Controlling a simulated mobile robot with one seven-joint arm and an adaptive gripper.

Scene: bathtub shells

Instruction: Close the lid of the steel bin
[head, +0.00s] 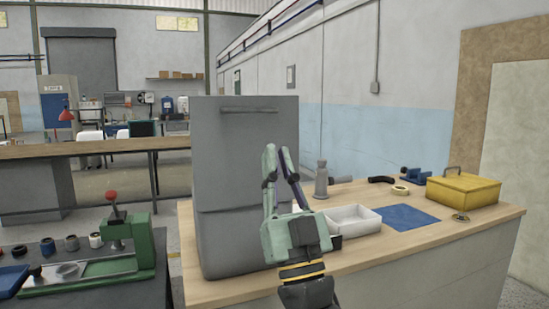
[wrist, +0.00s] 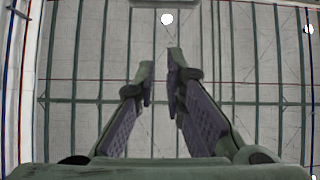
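The steel bin (head: 232,240) is a grey box on the wooden workbench, left of its middle in the head view. Its lid (head: 225,155) stands upright above the body as a tall grey panel, with a bar handle near its top edge. My gripper (head: 277,149) points upward in front of the lid's right part and covers some of it. I cannot tell whether it touches the lid. In the wrist view, the fingers (wrist: 159,70) are a little apart with nothing between them, against the ceiling. The bin's inside is hidden.
Right of my gripper, a white tray (head: 353,219), a blue mat (head: 404,217), a yellow toolbox (head: 462,190) and a grey tool (head: 322,180) occupy the workbench (head: 470,228). A green press (head: 140,247) stands on a dark table at left. The space above the workbench is clear.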

